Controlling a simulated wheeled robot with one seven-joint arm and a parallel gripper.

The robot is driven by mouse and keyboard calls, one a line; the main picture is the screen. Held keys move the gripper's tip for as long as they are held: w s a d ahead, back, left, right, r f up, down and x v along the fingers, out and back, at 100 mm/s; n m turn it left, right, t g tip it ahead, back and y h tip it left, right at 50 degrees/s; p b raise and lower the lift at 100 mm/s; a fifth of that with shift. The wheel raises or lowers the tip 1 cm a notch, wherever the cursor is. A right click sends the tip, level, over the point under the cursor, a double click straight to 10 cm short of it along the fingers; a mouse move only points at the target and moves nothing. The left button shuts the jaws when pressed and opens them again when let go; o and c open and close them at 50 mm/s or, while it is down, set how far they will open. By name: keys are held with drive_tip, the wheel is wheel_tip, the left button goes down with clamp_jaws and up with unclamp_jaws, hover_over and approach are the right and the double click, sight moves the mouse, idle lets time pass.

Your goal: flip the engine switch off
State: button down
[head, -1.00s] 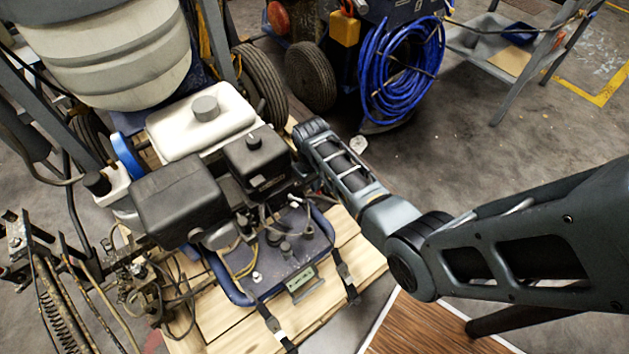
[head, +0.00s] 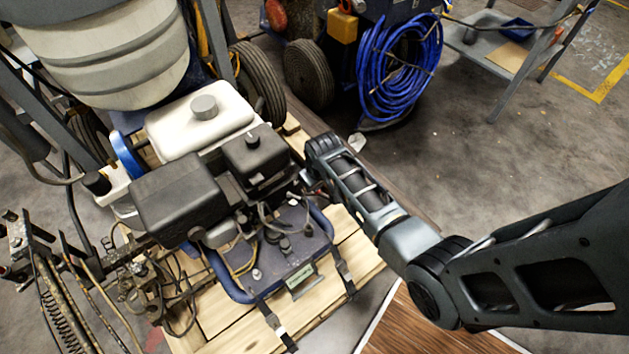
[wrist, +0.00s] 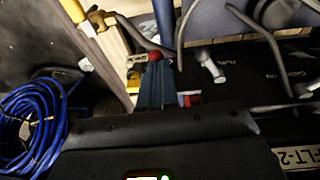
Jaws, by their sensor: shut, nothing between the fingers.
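The engine (head: 180,195), black and blocky with a white tank on top, sits on the striper's frame in the head view. In the wrist view, a small pale lever (wrist: 209,66) with a rounded end stands on a dark panel (wrist: 250,85) with white lettering; it looks like the engine switch, but I cannot tell its position. My gripper (wrist: 158,72) is shut and empty, its blue-grey fingers left of the lever and apart from it in the picture. A red round knob (wrist: 155,56) shows at the fingertips; I cannot tell whether they touch. In the head view my fingers are mostly hidden beside the engine.
Cables and a blue tubular frame (head: 322,225) surround the engine's right side. Wooden planks (head: 350,270) lie under the machine. A coiled blue hose (head: 400,70) hangs on equipment behind, and a metal stand (head: 505,55) is at the back right. The floor between is open.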

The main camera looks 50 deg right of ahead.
drive_tip(key=t+b, duration=0.1)
drive_tip(key=s+f+t+h+b, duration=0.1)
drive_tip(key=t, duration=0.1)
drive_tip(key=s+f+t+b, duration=0.1)
drive_tip(key=t, duration=0.1)
drive_tip(key=shift+a+f+h+b, duration=0.2)
drive_tip(key=shift+a+h+b, duration=0.1)
drive_tip(key=shift+w+d+r, duration=0.2)
drive_tip(key=shift+w+r, duration=0.1)
drive_tip(key=shift+w, duration=0.4)
